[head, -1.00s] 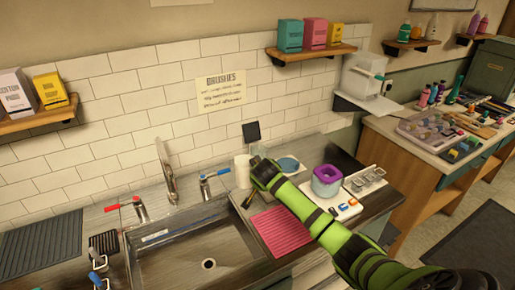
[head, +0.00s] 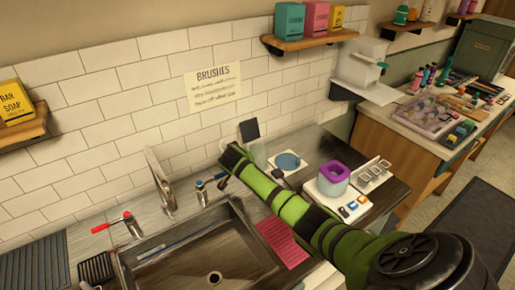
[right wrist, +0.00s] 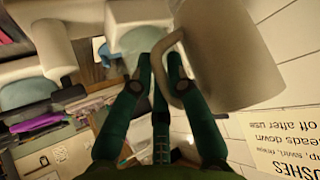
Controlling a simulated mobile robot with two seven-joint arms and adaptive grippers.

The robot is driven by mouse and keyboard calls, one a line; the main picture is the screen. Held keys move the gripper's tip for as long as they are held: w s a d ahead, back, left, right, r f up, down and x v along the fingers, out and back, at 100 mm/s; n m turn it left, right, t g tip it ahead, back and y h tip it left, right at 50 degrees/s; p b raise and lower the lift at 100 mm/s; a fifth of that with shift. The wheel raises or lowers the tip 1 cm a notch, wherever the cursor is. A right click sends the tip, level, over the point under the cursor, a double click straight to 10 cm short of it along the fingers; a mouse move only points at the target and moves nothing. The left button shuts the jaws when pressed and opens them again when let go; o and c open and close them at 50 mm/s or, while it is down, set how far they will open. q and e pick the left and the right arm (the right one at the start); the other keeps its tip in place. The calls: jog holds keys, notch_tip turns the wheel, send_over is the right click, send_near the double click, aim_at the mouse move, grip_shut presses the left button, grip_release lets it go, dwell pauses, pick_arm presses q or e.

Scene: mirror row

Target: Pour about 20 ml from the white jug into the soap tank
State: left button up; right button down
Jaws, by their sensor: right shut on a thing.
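In the right wrist view the white jug (right wrist: 232,50) is large and close at upper right. My right gripper (right wrist: 160,78) has green fingers and is shut on the jug's handle. In the head view my right arm reaches from lower right to the counter behind the sink, with the gripper (head: 228,165) at its far end. A pale cylinder (head: 259,153) shows beside it, partly hidden; I cannot tell whether it is the jug. A white tank with a green tap (head: 364,62), seemingly the soap tank, stands on a wall shelf at right. My left gripper is out of view.
A purple-rimmed container (head: 333,176) stands on a white device right of the arm. A blue round thing (head: 287,161) lies behind. The sink (head: 200,255) and a pink mat (head: 284,241) are in front. A wall shelf (head: 310,39) holds boxes.

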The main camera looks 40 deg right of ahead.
pick_arm(q)
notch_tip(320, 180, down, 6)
jog(key=b, duration=0.6)
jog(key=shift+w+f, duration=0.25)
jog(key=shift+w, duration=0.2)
pick_arm(e)
jog(key=d+r+m+t+y, duration=0.1)
jog(key=y, duration=0.2)
jog(key=r+m+t+y, duration=0.2)
jog(key=y, duration=0.1)
jog(key=s+d+r+m+t+y, duration=0.1)
jog(key=m+y, duration=0.1)
jog(key=y, duration=0.2)
jog(key=shift+d+r+t, duration=0.15)
jog(key=shift+d+t, duration=0.15)
jog(key=shift+d, duration=0.05)
